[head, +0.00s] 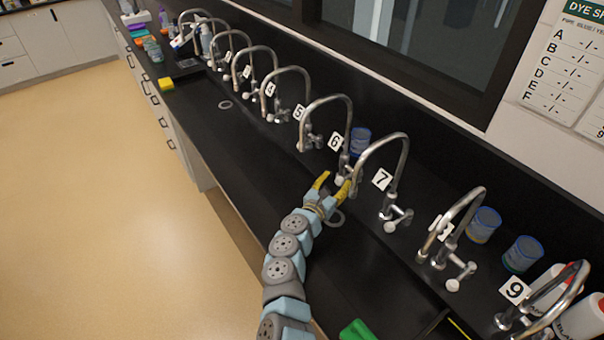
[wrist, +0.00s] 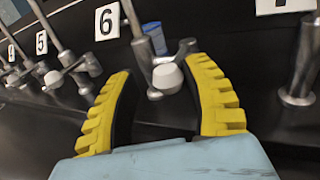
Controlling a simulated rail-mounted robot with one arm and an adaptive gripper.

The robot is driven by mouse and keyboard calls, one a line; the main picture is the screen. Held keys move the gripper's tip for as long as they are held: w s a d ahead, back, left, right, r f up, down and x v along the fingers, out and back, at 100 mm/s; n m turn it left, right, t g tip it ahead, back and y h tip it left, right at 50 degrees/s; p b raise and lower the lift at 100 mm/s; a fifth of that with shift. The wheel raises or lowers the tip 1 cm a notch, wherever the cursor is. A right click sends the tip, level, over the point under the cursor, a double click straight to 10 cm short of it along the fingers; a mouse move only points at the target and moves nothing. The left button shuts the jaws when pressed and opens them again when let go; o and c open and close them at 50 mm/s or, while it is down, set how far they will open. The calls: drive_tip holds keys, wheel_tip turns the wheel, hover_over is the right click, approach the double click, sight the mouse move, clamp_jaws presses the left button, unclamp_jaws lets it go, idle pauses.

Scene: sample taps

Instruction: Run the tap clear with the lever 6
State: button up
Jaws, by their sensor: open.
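The number plate 6 (head: 336,141) stands beside the chrome post of tap 6 (head: 345,160), and the plate also shows in the wrist view (wrist: 107,20). The tap's lever (wrist: 185,47) is a short metal arm by a white rounded knob (wrist: 167,77). In the head view the knob (head: 340,181) is at my fingertips. My gripper (wrist: 160,72), with yellow ribbed fingers, is open. In the wrist view the knob appears between the fingertips, with gaps on both sides. My gripper also shows in the head view (head: 333,183). I cannot tell how deep the knob lies between the fingers.
Tap 7 (head: 402,150) arches close to the right of my gripper. Tap 5 (head: 308,110) stands to the left. A blue beaker (head: 360,140) is behind tap 6. More taps line the black bench, with yellow sponge (head: 166,84) far left. The bench front left of my arm is clear.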

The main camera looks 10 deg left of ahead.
drive_tip(key=shift+s+d+f, duration=0.1)
drive_tip(key=shift+d, duration=0.15)
drive_tip(key=shift+s+d, duration=0.1)
drive_tip(key=shift+s, duration=0.05)
drive_tip(key=shift+s+a, duration=0.2)
drive_tip(key=shift+s, duration=0.25)
drive_tip(key=v, duration=0.6)
drive_tip(key=shift+d, duration=0.1)
